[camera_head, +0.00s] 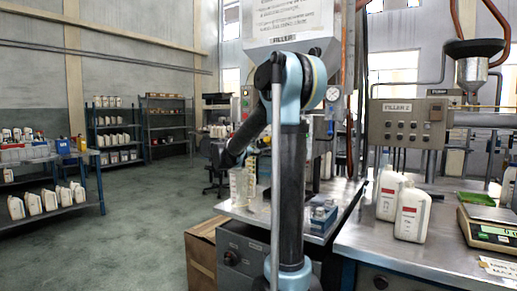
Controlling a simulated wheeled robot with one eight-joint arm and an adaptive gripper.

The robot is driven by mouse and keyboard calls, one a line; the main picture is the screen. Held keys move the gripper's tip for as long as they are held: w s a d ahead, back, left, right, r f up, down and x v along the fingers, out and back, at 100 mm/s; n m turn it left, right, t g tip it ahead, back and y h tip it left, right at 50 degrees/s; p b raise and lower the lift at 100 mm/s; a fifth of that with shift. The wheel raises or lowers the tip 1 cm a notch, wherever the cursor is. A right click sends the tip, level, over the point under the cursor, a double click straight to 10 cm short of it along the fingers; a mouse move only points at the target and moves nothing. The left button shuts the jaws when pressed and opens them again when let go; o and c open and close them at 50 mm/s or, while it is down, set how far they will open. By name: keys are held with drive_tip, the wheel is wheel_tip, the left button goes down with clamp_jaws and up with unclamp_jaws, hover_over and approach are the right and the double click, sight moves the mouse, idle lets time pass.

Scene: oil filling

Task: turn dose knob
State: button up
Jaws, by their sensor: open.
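A dark round knob (231,258) sits on the grey front panel of the left steel bench. Another dark knob (380,283) shows at the bottom edge, on the front of the right bench. No label for a dose knob is readable on either. My arm rises in the middle and bends down to the left. My gripper (229,157) is the small dark end of it, above the left bench and well apart from both knobs. It is open, with nothing visible in it; its fingers are hard to make out.
Clear containers (242,186) and a small blue-grey item (322,214) stand on the left bench. White jugs (411,212) and a scale (488,228) stand on the right bench, below the FILLER 2 box (407,122). A brown box (201,255) stands beside the left bench.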

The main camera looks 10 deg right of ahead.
drive_tip(key=shift+w+d, duration=0.25)
drive_tip(key=shift+d, duration=0.1)
drive_tip(key=c, duration=1)
drive_tip(key=shift+c, duration=0.2)
